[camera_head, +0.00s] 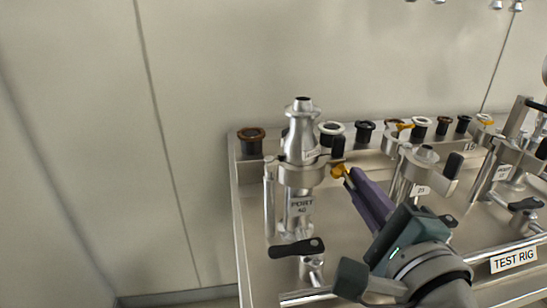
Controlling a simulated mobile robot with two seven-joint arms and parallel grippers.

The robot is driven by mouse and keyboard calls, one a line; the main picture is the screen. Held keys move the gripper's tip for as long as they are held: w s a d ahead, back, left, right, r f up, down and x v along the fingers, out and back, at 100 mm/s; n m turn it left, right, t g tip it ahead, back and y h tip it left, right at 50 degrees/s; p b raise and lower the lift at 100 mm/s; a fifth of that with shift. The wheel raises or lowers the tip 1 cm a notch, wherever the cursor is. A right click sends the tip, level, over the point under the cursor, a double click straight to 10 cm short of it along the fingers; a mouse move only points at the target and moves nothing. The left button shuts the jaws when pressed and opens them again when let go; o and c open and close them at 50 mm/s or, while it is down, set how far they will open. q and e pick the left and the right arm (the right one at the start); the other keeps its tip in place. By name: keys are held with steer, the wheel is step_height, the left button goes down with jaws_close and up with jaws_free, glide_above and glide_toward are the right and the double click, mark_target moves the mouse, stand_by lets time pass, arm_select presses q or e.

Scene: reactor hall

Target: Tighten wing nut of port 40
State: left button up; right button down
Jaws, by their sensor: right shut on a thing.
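Port 40 (301,207) is an upright metal pipe stub with its label on the front, at the left end of the rig. A metal clamp (303,176) goes around its top, under a tapered metal fitting (302,135) that stands upright. The yellow wing nut (339,170) is at the right side of this clamp. My right gripper (349,179) reaches in from the lower right with its purple fingers shut on the wing nut. The fingers hide part of the nut. My left gripper is not in view.
The metal test rig (240,205) carries a port labelled 21 (421,190) and another port further right. A black-handled valve (297,248) stands in front of port 40. Several caps and rings, including a brown one (251,134), line the back ledge.

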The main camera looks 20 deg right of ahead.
steer(key=shift+a+f+m+b, duration=0.15)
steer(key=shift+m+b, duration=0.5)
steer(key=shift+m, duration=1)
steer(key=shift+a+f+m+b, duration=0.15)
steer(key=shift+m+b, duration=0.55)
steer(key=shift+m, duration=1)
steer(key=shift+f+m+b, duration=0.15)
steer(key=shift+m+b, duration=0.5)
steer(key=shift+m, duration=1)
steer(key=shift+w, duration=0.1)
steer(key=c, duration=1)
jaws_free()
